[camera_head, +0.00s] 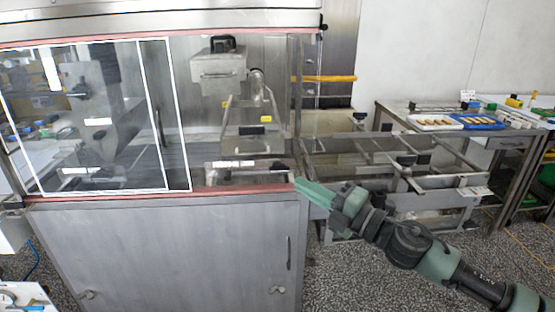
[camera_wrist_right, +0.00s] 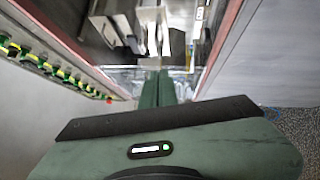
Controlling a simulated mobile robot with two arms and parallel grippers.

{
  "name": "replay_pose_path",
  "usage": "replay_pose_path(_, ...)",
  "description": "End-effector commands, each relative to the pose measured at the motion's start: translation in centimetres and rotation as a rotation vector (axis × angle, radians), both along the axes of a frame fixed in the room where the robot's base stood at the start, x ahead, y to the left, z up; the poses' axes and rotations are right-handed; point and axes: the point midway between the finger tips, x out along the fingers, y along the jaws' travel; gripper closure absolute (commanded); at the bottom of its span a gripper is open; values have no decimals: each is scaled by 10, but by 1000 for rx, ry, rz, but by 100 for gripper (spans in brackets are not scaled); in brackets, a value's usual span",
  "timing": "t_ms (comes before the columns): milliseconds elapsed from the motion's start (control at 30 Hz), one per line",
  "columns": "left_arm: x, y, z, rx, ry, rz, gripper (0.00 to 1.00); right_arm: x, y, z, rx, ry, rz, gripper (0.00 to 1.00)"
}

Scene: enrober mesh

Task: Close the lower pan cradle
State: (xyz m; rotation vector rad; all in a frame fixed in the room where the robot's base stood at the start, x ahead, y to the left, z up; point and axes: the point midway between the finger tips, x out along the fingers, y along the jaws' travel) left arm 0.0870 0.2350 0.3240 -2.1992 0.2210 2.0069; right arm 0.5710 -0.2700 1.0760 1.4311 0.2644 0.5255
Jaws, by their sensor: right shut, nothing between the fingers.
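I cannot tell for sure which metal part is the lower pan cradle. A low steel piece with a white label and a dark handle (camera_head: 279,166) lies at the bottom front of the machine's chamber. A pale steel frame (camera_head: 232,117) with yellow tags stands behind it. My right gripper (camera_head: 300,186) is at the chamber's lower right front corner, by the red-edged sill (camera_head: 235,189). Its green fingers are shut together and empty, and they also show in the right wrist view (camera_wrist_right: 158,85), pointing along the machine front. My left gripper is not in view.
Clear panels with white edges (camera_head: 178,115) cover the chamber's left part; its right part looks less covered. An open steel frame (camera_head: 345,158) with dark clamps stands right of the machine. A table with white and blue trays (camera_head: 482,122) is behind it. A steel cabinet (camera_head: 170,250) is below.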

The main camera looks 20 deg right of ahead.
Motion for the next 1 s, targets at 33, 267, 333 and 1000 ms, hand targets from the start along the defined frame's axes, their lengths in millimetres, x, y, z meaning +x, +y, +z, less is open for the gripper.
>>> replay_pose_path(33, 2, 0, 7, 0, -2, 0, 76, 7, 3, 7, 1, -4, -2, 100)
replay_pose_path(267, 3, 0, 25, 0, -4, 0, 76, 37, 20, 12, 3, -4, 0, 100)
replay_pose_path(333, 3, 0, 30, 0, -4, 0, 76, 47, 27, 14, 3, -3, 2, 100)
replay_pose_path(1000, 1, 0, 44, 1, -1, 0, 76, 104, 27, 18, 0, 1, 2, 100)
